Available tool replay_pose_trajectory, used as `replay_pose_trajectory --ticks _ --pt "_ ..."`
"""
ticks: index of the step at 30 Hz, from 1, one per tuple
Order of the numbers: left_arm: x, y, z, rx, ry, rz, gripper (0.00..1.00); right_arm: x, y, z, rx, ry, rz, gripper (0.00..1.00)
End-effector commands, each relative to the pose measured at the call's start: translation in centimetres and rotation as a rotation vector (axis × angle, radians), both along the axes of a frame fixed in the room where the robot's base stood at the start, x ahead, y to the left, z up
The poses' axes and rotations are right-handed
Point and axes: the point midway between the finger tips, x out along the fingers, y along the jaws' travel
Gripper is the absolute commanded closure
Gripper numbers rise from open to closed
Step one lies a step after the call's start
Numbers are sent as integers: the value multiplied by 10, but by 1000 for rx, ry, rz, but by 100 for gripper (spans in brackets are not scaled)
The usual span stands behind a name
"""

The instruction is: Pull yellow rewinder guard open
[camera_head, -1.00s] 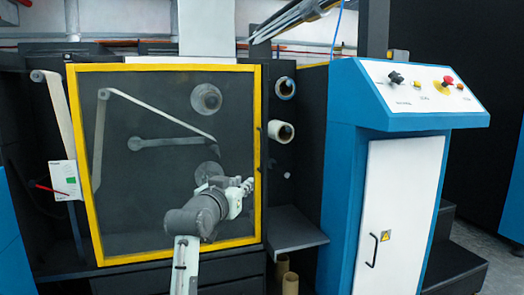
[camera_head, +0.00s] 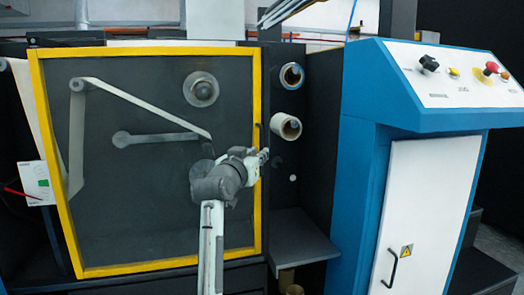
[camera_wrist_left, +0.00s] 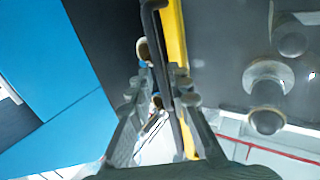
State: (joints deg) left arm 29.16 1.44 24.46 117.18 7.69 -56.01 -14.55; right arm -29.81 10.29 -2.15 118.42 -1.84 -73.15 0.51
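The yellow rewinder guard (camera_head: 257,95) is a yellow-framed clear panel in front of the rollers in the head view. It looks closed. A dark handle (camera_head: 258,137) is on its right edge; it shows as a long black bar in the left wrist view (camera_wrist_left: 157,52), beside the yellow frame (camera_wrist_left: 174,35). My left gripper (camera_head: 264,156) is at the guard's right edge by the handle. In the left wrist view its fingers (camera_wrist_left: 160,88) are apart, with the bar running between them, nearer the right finger. Firm contact cannot be told. My right gripper is not in view.
A blue control cabinet (camera_head: 355,180) with a white door and sloped button panel (camera_head: 460,72) stands to the right. Roll cores (camera_head: 286,126) stick out right of the guard. A dark shelf (camera_head: 300,249) juts out below them.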

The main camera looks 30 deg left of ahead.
Motion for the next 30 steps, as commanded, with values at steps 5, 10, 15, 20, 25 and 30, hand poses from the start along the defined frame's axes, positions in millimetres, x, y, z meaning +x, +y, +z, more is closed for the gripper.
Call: replay_pose_trajectory --ticks 5,10,15,20,25,30 --pt "23 7 1 -1 0 0 82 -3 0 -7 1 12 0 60" --pt "32 9 0 0 0 1 82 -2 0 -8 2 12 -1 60" --pt "32 9 0 0 0 1 82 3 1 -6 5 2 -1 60" --pt "32 9 0 0 0 0 94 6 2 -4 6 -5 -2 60" --pt "32 9 0 0 0 0 100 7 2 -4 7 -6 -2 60" --pt "32 9 0 0 0 0 100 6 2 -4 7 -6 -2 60"
